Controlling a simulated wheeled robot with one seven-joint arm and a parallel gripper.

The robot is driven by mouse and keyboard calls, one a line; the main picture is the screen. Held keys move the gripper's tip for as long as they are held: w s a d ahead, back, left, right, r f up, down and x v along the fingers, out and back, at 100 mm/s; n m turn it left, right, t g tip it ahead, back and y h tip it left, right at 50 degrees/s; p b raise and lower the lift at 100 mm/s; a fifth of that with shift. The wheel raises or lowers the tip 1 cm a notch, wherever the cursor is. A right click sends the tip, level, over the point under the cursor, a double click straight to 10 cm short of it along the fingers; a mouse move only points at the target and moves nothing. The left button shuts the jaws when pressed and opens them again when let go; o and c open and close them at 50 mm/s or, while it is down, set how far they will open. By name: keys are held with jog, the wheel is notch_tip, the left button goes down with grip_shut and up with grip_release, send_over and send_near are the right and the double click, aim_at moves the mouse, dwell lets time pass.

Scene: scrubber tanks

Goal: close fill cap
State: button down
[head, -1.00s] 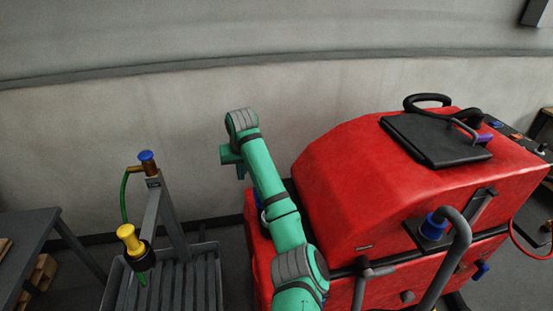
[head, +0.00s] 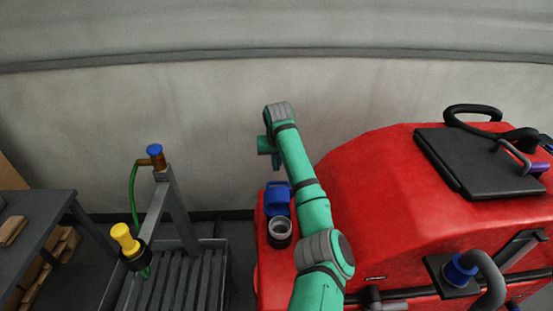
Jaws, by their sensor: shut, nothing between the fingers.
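The blue fill cap (head: 277,196) stands hinged open at the far side of the round fill neck (head: 280,230). The neck's mouth is uncovered and shows a grey inside. Both sit on the low left end of the red scrubber machine (head: 395,205). My green and grey arm reaches up and away just right of the cap, and its wrist bends down beyond the cap, near the wall. The fingers of my gripper cannot be made out; the wrist end is apart from the cap in the picture.
A slatted metal stand (head: 180,270) with a yellow nozzle (head: 124,238), a green hose (head: 134,195) and a blue-topped tap (head: 155,152) stands left. A dark table (head: 45,225) is farther left. A black lid (head: 475,165) lies on the machine. The wall closes the back.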

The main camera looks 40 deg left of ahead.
jog(key=s+d+f, duration=0.2)
jog(key=shift+s+d, duration=0.15)
jog(key=shift+s, duration=0.15)
dwell(0.4)
jog(key=shift+w+d, duration=0.1)
jog(key=shift+d, duration=0.05)
